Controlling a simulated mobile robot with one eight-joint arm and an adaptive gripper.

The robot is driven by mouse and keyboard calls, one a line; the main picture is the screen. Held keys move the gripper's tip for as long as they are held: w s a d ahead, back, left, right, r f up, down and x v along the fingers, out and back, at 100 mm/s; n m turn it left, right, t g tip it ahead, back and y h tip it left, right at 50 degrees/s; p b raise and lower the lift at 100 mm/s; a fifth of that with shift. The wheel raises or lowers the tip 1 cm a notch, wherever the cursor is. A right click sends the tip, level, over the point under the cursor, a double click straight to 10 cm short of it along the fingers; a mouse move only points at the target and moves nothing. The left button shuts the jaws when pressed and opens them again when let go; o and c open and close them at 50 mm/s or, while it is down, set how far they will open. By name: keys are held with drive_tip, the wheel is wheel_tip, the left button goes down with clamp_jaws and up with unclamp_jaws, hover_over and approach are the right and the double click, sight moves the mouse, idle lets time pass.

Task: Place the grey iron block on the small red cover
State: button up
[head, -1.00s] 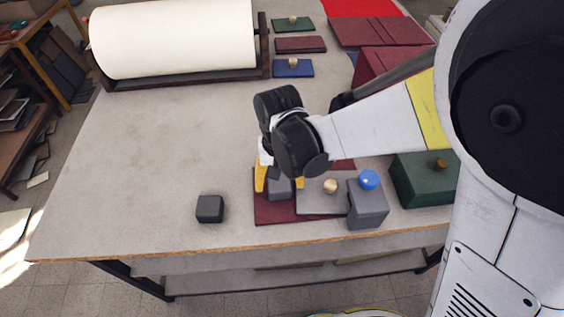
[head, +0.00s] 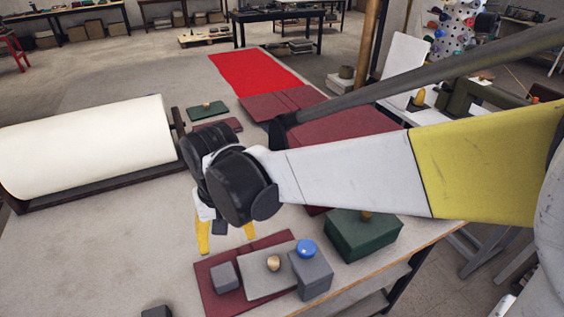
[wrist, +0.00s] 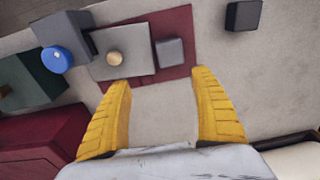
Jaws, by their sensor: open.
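A grey block (head: 225,277) lies on the dark red cover (head: 213,299) near the table's front edge, beside a grey plate (head: 262,287) with a round wooden knob. In the wrist view the block (wrist: 170,52) sits on the red cover (wrist: 181,21), close against the plate's edge. A darker block (wrist: 243,15) stands apart on the bare table; it is cut off at the bottom of the head view (head: 157,312). My gripper (head: 227,243) is open and empty, clear of the grey block. In the wrist view its yellow fingers (wrist: 160,80) are spread with only table between them.
A grey box with a blue knob (head: 306,248) stands at the plate's right end. A green box (head: 362,236) is further right. A white roll (head: 85,147) lies at left. Dark red covers (head: 285,103) and a bright red sheet (head: 255,73) lie further back.

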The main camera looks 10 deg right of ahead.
drive_tip(key=s+d+r+t, duration=0.2)
drive_tip(key=d, duration=0.5)
drive_tip(key=s+d+r+m+t, duration=0.1)
drive_tip(key=s+d+r+t, duration=0.1)
drive_tip(key=d, duration=0.6)
drive_tip(key=s+d+r+m+t, duration=0.1)
drive_tip(key=s+d+r+t, duration=0.1)
drive_tip(key=d, duration=0.6)
drive_tip(key=shift+r+t, duration=0.2)
drive_tip(key=shift+t, duration=0.1)
wheel_tip(320, 180, down, 4)
drive_tip(key=b, duration=0.3)
drive_tip(key=shift+s+a+r+b, duration=0.1)
drive_tip(key=shift+b, duration=0.3)
